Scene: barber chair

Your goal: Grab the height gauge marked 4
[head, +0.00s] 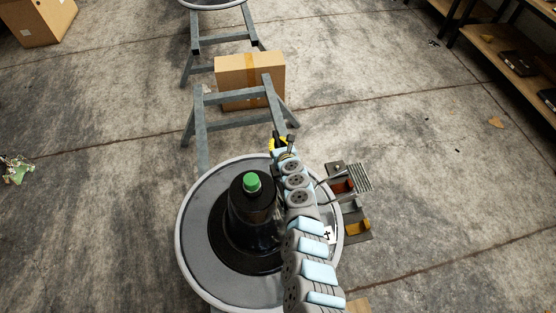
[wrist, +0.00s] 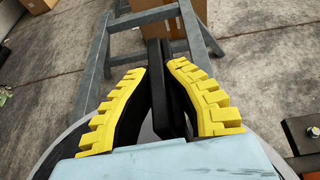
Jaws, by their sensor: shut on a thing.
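In the head view my gripper (head: 284,144) is at the far rim of the round table (head: 190,225), at the end of my arm. In the wrist view its yellow-toothed fingers (wrist: 160,95) are closed about a dark, upright, bar-shaped thing (wrist: 157,70). No mark shows on this bar, so I cannot tell whether it is the height gauge marked 4. A white tag with a 4 (head: 328,235) shows near the table's right rim, beside my arm. What the tag belongs to is partly hidden.
A black round-based thing with a green top (head: 252,182) stands on the table, left of my arm. A grey trestle (head: 235,125) and cardboard box (head: 233,72) stand beyond.

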